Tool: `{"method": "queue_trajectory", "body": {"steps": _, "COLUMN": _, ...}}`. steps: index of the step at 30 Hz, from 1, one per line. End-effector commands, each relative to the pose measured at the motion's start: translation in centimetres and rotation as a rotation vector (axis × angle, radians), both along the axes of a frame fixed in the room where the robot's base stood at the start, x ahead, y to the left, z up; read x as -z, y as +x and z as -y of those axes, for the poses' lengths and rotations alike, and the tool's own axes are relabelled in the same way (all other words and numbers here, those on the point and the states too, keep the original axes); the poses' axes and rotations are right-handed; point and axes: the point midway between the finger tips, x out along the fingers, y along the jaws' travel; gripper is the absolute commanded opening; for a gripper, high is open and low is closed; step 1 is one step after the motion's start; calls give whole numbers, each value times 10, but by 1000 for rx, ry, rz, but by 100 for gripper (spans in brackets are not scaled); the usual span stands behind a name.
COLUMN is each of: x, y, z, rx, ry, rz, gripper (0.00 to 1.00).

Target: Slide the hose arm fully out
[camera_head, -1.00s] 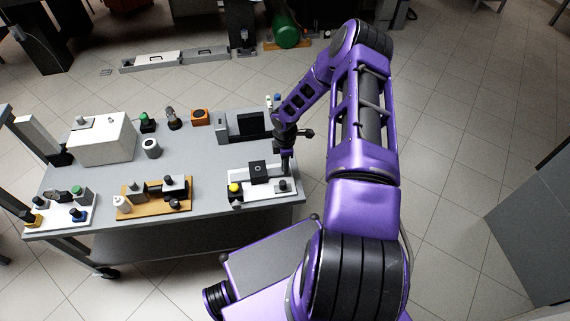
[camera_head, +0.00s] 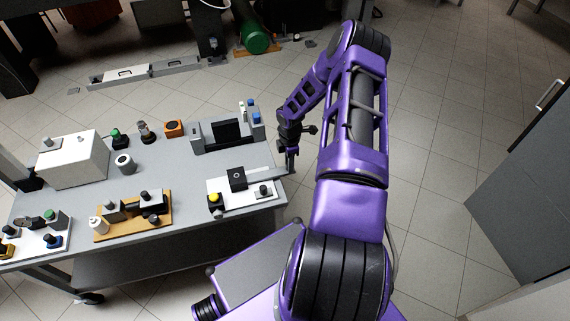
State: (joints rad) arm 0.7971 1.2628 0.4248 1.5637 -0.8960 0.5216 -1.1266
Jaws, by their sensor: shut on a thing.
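A white base plate (camera_head: 240,202) lies at the table's front right corner and carries a black block (camera_head: 237,177), a yellow knob and a black knob. A grey bar, which I take for the hose arm (camera_head: 267,174), sticks out of the block to the right and reaches past the table's edge. My gripper (camera_head: 290,172) points down at the bar's outer end, shut on it. The fingertips are small and dark, so the exact grip is hard to see.
A grey fixture with a black panel (camera_head: 226,131) stands behind the bar. A wooden board with parts (camera_head: 130,225) and a white box (camera_head: 72,160) are to the left. Open floor lies right of the table.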

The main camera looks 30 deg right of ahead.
Motion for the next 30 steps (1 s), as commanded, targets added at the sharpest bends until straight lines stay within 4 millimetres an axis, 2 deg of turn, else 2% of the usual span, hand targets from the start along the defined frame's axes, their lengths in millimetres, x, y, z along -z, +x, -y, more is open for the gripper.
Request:
{"method": "queue_trajectory", "body": {"steps": 2, "x": -1, "y": 0, "z": 5, "rx": 3, "ry": -8, "rz": 0, "gripper": 0}}
{"method": "queue_trajectory", "body": {"steps": 3, "x": -1, "y": -1, "z": 6, "rx": 3, "ry": -8, "rz": 0, "gripper": 34}}
{"method": "queue_trajectory", "body": {"steps": 8, "x": -1, "y": -1, "z": 4, "rx": 2, "ry": -7, "rz": -1, "gripper": 61}}
{"method": "queue_trajectory", "body": {"steps": 16, "x": -1, "y": -1, "z": 3, "rx": 2, "ry": -5, "rz": 0, "gripper": 61}}
{"method": "queue_trajectory", "body": {"steps": 20, "x": -8, "y": 0, "z": 3, "rx": 2, "ry": -5, "rz": 1, "gripper": 61}}
{"method": "queue_trajectory", "body": {"steps": 23, "x": -24, "y": 0, "z": 3, "rx": 0, "ry": -7, "rz": 1, "gripper": 61}}
{"method": "queue_trajectory", "body": {"steps": 30, "x": -81, "y": 0, "z": 4, "rx": 2, "ry": -8, "rz": 2, "gripper": 61}}
